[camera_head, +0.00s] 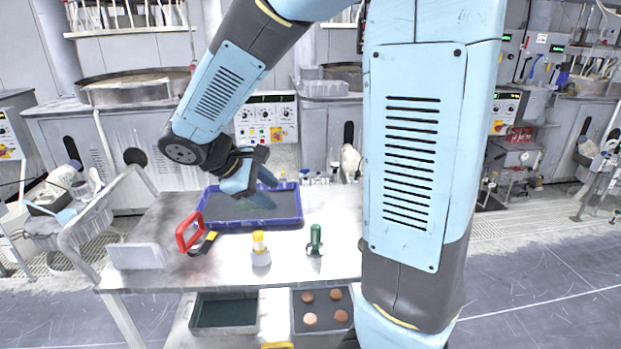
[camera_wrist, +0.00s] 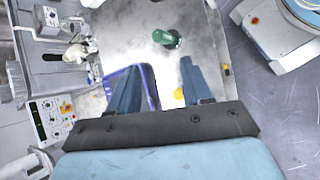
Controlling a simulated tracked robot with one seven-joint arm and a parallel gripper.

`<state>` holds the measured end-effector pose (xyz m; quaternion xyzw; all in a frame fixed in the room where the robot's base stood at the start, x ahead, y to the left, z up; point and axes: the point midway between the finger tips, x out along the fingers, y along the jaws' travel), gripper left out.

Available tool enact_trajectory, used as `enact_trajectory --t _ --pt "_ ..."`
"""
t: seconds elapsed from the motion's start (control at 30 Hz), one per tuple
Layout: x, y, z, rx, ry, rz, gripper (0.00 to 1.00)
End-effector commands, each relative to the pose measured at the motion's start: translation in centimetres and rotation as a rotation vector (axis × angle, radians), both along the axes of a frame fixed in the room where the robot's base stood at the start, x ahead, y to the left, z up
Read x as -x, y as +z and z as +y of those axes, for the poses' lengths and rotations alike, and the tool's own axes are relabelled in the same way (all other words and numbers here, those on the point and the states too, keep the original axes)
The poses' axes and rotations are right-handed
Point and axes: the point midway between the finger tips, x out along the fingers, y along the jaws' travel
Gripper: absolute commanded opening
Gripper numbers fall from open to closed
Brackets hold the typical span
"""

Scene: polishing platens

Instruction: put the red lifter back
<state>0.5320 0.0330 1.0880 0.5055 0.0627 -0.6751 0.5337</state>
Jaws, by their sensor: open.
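The red lifter (camera_head: 190,232), a red loop handle with a black and yellow part beside it, is on the left part of the grey table, at the near left corner of the blue tray (camera_head: 255,224). It does not show in the wrist view. My gripper (camera_head: 268,189) is open and empty above the blue tray, to the right of and higher than the lifter. In the wrist view, the fingers of my gripper (camera_wrist: 158,82) are apart, with the tray's blue rim (camera_wrist: 148,80) and a bit of yellow between and below them.
A yellow-topped piece (camera_head: 260,248) and a green-handled piece (camera_head: 315,240) stand at the table's front; the green one also shows in the wrist view (camera_wrist: 166,38). A white rack (camera_head: 135,256) is at the left. Bins (camera_head: 225,313) sit on the shelf below. The table's right side is clear.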

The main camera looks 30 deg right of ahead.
Motion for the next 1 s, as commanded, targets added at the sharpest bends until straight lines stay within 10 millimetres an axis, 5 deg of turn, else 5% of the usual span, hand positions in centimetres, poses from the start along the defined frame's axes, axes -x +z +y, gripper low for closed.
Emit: enact_trajectory --t 0.5,0.9,1.0 --pt "8.8 4.9 -4.3 -0.534 -0.436 -0.341 0.49" --pt "13.5 8.2 -4.5 -0.865 -0.674 -0.638 0.49" --pt "13.9 8.5 -3.2 -0.902 -0.698 -0.673 0.49"
